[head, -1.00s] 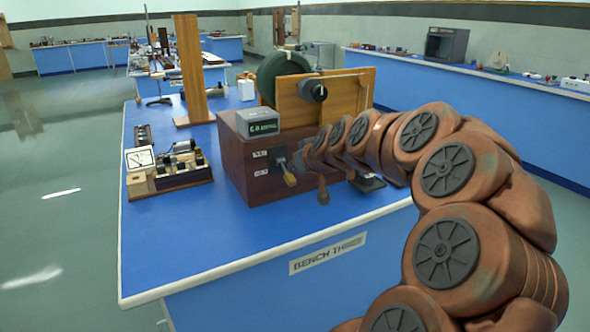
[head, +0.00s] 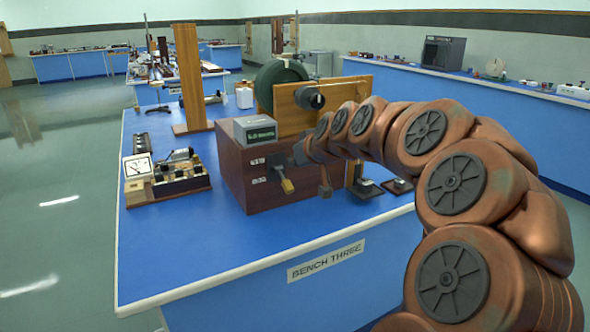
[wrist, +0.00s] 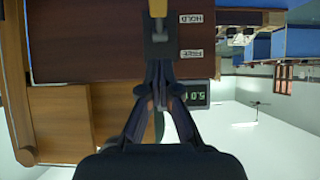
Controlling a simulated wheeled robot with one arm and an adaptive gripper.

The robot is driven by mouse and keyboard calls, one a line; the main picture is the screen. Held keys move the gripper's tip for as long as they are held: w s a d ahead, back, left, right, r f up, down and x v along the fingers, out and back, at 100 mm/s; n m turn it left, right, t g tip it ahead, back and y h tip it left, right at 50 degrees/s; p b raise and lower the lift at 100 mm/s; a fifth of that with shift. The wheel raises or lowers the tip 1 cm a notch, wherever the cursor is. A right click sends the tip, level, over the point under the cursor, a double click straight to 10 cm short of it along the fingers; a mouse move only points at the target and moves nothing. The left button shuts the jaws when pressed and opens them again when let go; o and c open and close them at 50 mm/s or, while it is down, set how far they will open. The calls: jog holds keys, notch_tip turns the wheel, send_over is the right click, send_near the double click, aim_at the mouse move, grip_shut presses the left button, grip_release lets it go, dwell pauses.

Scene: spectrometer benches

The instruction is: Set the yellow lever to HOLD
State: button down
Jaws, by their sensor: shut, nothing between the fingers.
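The yellow lever (head: 286,186) is on the front of a dark wooden box (head: 232,177) on the bench. Its handle points down in the head view, beside the lower of two white labels. In the upside-down wrist view the yellow handle (wrist: 158,8) is at the top edge, partly cut off, level with the HOLD label (wrist: 191,18). The other label (wrist: 191,53) is hard to read. My gripper (wrist: 160,70) is shut and empty, its fingertips at the dark lever plate (wrist: 157,44), away from the yellow handle. Whether they touch the plate I cannot tell.
A grey display unit (head: 255,130) sits on the box, with a wooden panel and dark round wheel behind. A meter instrument (head: 165,176) and wooden post (head: 188,80) stand to the left. The blue bench top (head: 190,245) is clear in front.

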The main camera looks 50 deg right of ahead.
jog(key=s+f+v, duration=0.1)
jog(key=v, duration=0.9)
jog(key=shift+s+a+f+b, duration=0.2)
jog(key=shift+s+f+b, duration=0.1)
jog(key=shift+b, duration=0.15)
jog(key=a+f+n+g+y, duration=0.1)
jog(key=a+f+g+y, duration=0.1)
jog(key=a+f, duration=0.45)
jog(key=a+f+n+g+y, duration=0.1)
jog(key=a+f+g, duration=0.15)
jog(key=a, duration=0.65)
jog(key=a+f+n+g+y, duration=0.1)
jog(key=a+f+y, duration=0.1)
jog(key=a+f, duration=0.45)
jog(key=s+a+f+g+h, duration=0.1)
jog(key=s+a+f+g, duration=0.4)
jog(key=s, duration=0.4)
jog(key=s+a+f+g, duration=0.35)
jog(key=s+a, duration=0.25)
jog(key=s, duration=0.2)
notch_tip(320, 180, up, 18)
jog(key=t+p, duration=0.1)
jog(key=p, duration=1.6)
jog(key=shift+a+n+t, duration=0.15)
jog(key=shift+n+t, duration=0.25)
